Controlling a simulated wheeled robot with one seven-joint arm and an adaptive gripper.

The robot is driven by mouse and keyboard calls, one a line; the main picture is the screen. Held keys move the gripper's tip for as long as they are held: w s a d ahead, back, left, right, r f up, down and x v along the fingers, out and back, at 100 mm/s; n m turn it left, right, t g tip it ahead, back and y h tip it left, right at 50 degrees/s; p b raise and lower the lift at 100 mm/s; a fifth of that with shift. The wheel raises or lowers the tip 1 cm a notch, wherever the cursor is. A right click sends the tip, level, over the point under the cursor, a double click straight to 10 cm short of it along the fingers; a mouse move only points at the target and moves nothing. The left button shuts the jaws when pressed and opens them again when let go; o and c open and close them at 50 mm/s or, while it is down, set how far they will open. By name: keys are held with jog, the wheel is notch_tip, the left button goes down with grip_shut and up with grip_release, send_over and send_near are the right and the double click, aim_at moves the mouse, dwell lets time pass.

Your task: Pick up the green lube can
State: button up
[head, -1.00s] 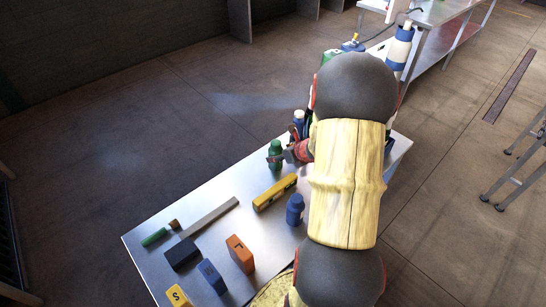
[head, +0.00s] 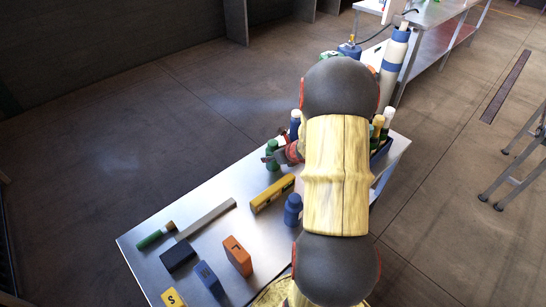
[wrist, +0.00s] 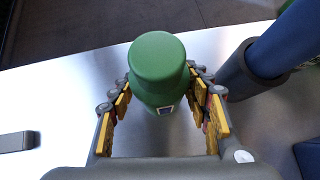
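The green lube can (wrist: 158,60) stands upright between the fingers of my gripper (wrist: 160,95) in the wrist view. A yellow-padded finger lies on each side of it, close to its body, and I see no clear grip on it.
A dark blue bottle (wrist: 275,50) stands close right of my gripper. My arm hides the table's right part.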

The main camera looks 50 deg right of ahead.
jog(key=c, duration=1)
jog(key=shift+r, duration=0.15)
jog(key=shift+c, duration=0.4)
